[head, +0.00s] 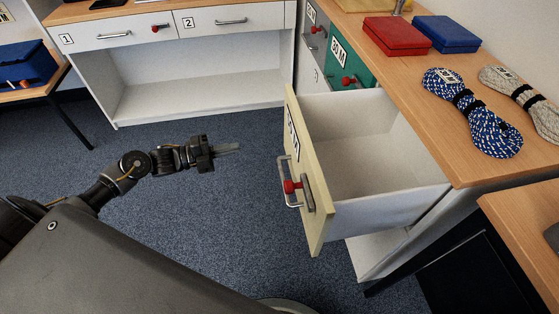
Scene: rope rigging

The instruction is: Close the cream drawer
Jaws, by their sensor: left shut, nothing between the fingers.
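The cream drawer (318,199) stands pulled far out of the wooden-topped counter at the right. Its inside looks empty. Its cream front carries a metal bar handle, a red knob (291,186) and a label seen at a steep angle. My left gripper (233,149) is shut and empty. It is held over the carpet to the left of the drawer front, pointing right, with a clear gap between fingertips and drawer. My right gripper is not in view.
A green drawer (346,62) and grey drawers sit shut beyond the cream one. Red (395,35) and blue (447,34) boxes and two rope coils (472,112) lie on the counter (440,160). A white cabinet (180,70) stands at the back. Carpet between is clear.

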